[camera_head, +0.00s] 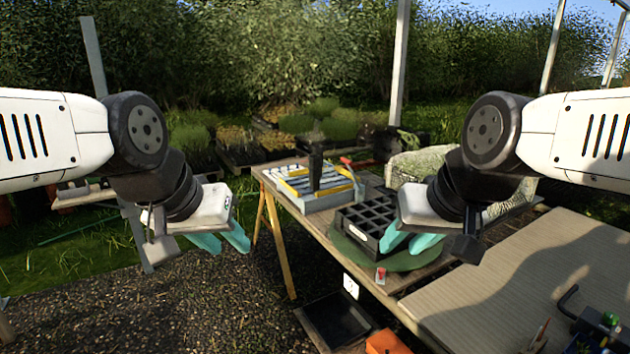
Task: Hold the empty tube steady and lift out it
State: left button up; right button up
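I cannot pick out an empty tube for certain. A black rack with square cells (345,221) sits on a round green mat (400,263) on the bench, partly hidden by my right gripper; its cells look dark. My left gripper (231,249) has two teal fingers apart, with nothing between them, in the air left of the bench. My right gripper (400,250) also has its teal fingers apart and looks empty; it appears in front of the rack's right side. Whether it touches the rack cannot be told.
Behind the rack is a grey tray (322,203) with pale strips and yellow edging, and a dark upright post (315,163). A small red item (381,275) lies near the bench's front edge. A ribbed board (520,285) covers the right. A black tray (338,320) is below.

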aim_at(314, 160)
jog(key=i+j+z, duration=0.2)
jog(key=i+j, duration=0.2)
jog(key=i, duration=0.15)
jog(key=i+j+z, duration=0.2)
jog(key=i+j, duration=0.3)
jog(key=i+j+z, duration=0.2)
jog(key=i+j, duration=0.25)
jog(key=j, duration=0.15)
jog(key=i+j+z, duration=0.2)
jog(key=i+j, duration=0.25)
jog(key=j, duration=0.2)
